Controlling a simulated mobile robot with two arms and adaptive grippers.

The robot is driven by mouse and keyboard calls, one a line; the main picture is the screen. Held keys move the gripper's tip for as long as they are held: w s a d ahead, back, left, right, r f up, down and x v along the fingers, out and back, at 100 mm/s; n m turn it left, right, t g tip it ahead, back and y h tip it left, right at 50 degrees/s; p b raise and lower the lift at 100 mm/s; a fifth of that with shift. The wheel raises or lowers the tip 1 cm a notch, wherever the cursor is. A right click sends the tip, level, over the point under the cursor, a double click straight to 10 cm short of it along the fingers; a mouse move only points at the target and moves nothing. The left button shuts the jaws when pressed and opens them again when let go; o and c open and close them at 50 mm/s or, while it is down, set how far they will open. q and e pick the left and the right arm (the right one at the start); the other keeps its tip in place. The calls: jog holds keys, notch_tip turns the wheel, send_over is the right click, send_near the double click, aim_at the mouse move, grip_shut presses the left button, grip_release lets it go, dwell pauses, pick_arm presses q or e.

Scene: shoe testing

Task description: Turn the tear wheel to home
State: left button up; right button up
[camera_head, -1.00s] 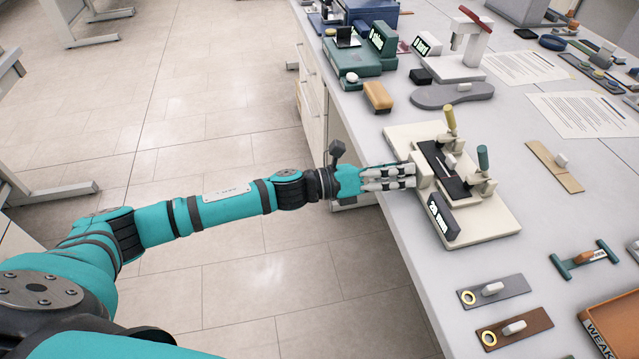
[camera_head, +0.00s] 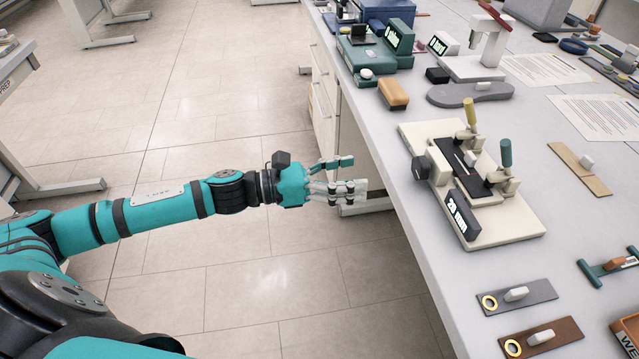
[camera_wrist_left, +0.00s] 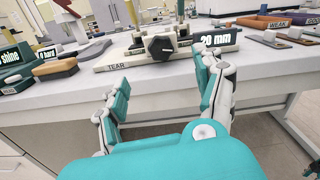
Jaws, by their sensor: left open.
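The tear tester (camera_head: 480,190) is a cream base on the bench with a dark centre, a yellow-topped lever, a green-topped lever and a "20 mm" display (camera_head: 462,212). Its black tear wheel (camera_head: 420,168) is on the side facing my left arm. In the left wrist view the wheel (camera_wrist_left: 161,46) is a dark knob above the "TEAR" label, ahead of the fingers. My left gripper (camera_head: 350,177) is open and empty, off the bench edge and apart from the wheel.
The white bench edge (camera_head: 398,225) lies between my left gripper and the tester. A tan block (camera_head: 393,93) and a grey sole (camera_head: 470,94) lie behind the tester. Grey (camera_head: 517,296) and brown (camera_head: 543,337) strips lie in front. The floor beside the bench is clear.

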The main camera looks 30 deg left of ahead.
pick_arm(q)
jog(key=shift+b+v, duration=0.5)
jog(key=shift+v, duration=2.1)
